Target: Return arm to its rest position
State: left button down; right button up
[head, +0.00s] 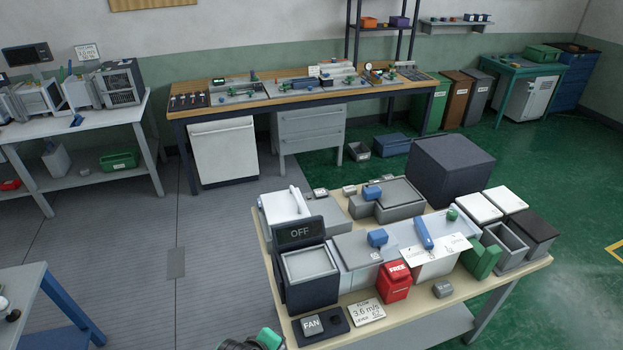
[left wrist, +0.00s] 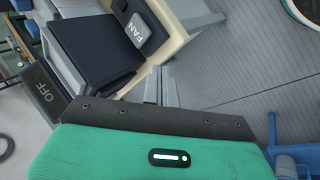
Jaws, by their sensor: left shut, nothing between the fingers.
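My left gripper (left wrist: 160,86) shows in the left wrist view with its grey fingers together and nothing between them. It is near the table edge by the FAN button (left wrist: 139,29). In the head view only a green and dark part of my arm shows at the bottom edge, near the table's front left corner. My right gripper is in neither view. The damper boxes stand on the table (head: 541,262): a dark box with an OFF display (head: 299,233), grey boxes with blue handles (head: 377,238), and a white-labelled box with a blue lever (head: 423,232).
A red FREE box (head: 396,283), a flow card reading 3.6 m/s (head: 367,312) and a small grey block (head: 442,289) sit near the front edge. A large dark box (head: 450,170) stands behind. Another table corner (head: 30,283) is at lower left, with clear floor between.

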pick_arm(q)
jog(key=s+a+r+m+g+y, duration=0.1)
jog(key=s+a+r+m, duration=0.25)
jog(key=s+a, duration=0.2)
jog(key=s+a+r+m+y, duration=0.1)
jog(key=s+a+r+m, duration=0.3)
jog(key=s, duration=0.3)
jog(key=s+a+r+m+g+y, duration=0.1)
jog(key=s+a+r+m+y, duration=0.15)
jog(key=s+a+m, duration=0.3)
notch_tip(320, 180, down, 37)
jog(key=s+g+b, duration=0.1)
jog(key=g+b, duration=0.1)
jog(key=b, duration=0.4)
jog(key=s+a+f+b, duration=0.1)
jog(key=s+f+b, duration=0.2)
jog(key=s+f, duration=0.6)
jog(key=s+a+f+b, duration=0.1)
jog(key=s+f+b, duration=0.2)
jog(key=s+f, duration=0.7)
notch_tip(320, 180, down, 7)
jog(key=shift+s+a+r+g+h, duration=0.2)
jog(key=shift+a+g+h, duration=0.1)
jog(key=shift+g+h, duration=0.1)
